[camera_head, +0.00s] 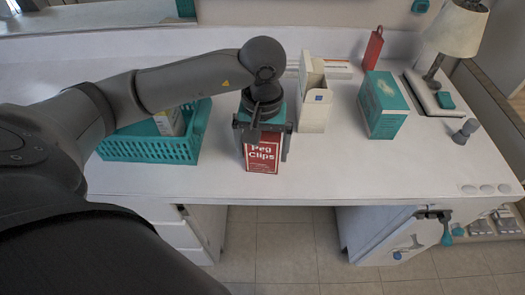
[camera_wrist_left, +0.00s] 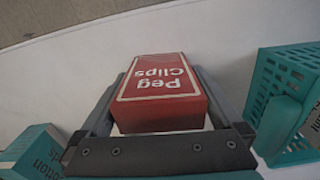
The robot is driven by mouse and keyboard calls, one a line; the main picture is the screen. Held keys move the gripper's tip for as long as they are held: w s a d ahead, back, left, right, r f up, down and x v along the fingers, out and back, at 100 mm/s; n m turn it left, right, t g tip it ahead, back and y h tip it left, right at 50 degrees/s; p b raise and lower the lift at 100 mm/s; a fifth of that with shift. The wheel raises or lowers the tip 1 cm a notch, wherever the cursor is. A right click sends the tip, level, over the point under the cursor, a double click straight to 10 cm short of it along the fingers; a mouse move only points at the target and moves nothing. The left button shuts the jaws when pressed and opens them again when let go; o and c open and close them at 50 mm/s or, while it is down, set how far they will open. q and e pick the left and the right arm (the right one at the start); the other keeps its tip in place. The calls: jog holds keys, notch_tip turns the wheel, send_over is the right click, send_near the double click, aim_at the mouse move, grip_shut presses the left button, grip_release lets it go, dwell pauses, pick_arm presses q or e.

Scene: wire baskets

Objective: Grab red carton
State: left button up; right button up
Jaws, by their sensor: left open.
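The red carton (camera_head: 263,157), labelled "Peg Clips", stands upright on the white desk near its front edge. My left gripper (camera_head: 263,145) is above it, with one finger down each side of the box. The gripper hides the carton's upper part in the head view. In the left wrist view, the red carton (camera_wrist_left: 162,88) lies between the two fingers of my left gripper (camera_wrist_left: 162,105). The jaws are open around it; whether either finger touches it is hard to tell. My right gripper is not in view.
A teal wire basket (camera_head: 150,148) stands to the left, holding a box. Farther right are a teal box (camera_head: 382,105), a red tag-shaped object (camera_head: 373,48) and a lamp (camera_head: 455,30). The desk's right front is mostly clear.

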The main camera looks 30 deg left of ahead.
pick_arm(q)
notch_tip(320, 180, down, 3)
jog(key=shift+r, duration=0.25)
jog(key=c, duration=1.1)
